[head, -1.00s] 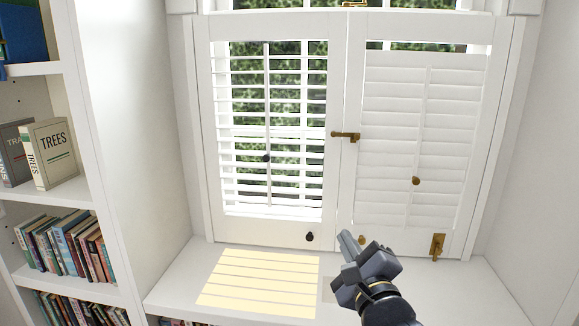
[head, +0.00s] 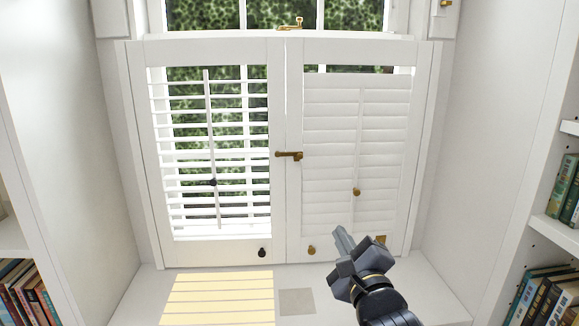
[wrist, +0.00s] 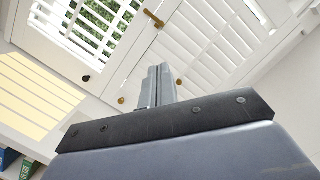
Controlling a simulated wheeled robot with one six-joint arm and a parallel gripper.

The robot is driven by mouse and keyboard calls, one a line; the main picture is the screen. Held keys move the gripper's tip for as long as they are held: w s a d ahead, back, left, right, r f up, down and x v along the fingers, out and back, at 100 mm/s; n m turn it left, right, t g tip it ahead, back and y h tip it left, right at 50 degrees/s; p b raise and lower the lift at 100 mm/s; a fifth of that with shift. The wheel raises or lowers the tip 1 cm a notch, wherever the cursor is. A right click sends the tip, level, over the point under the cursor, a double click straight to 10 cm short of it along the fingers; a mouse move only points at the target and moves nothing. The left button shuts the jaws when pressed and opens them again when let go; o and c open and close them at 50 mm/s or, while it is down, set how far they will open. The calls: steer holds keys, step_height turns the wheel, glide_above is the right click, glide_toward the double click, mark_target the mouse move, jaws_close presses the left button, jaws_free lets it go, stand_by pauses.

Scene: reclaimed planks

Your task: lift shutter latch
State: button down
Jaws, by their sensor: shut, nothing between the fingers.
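Two white louvered shutters stand closed side by side in the head view, the left shutter (head: 277,95) with open slats and the right shutter (head: 312,100) with closed slats. A brass latch (head: 289,155) lies about level across the seam between them. It also shows in the wrist view (wrist: 154,18). My gripper (head: 343,240) is shut and empty, in front of the lower part of the right shutter, below and right of the latch and apart from it. In the wrist view the gripper (wrist: 159,72) points up toward the shutters.
A dark knob (head: 262,252) and a brass knob (head: 311,250) sit on the bottom rails. Another brass fitting (head: 380,240) is partly hidden behind my gripper. Bookshelves stand at both sides.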

steer(key=w+a+n+y+p, duration=0.1)
steer(key=w+a+p, duration=0.2)
steer(key=w+p, duration=0.2)
steer(key=w+a+n+y+p, duration=0.1)
steer(key=w+a+y+p, duration=0.1)
steer(key=w+p, duration=0.4)
steer(key=shift+w+a+g, duration=0.4)
steer(key=shift+w+a, duration=0.3)
steer(key=shift+w, duration=1.6)
steer(key=shift+f, duration=0.1)
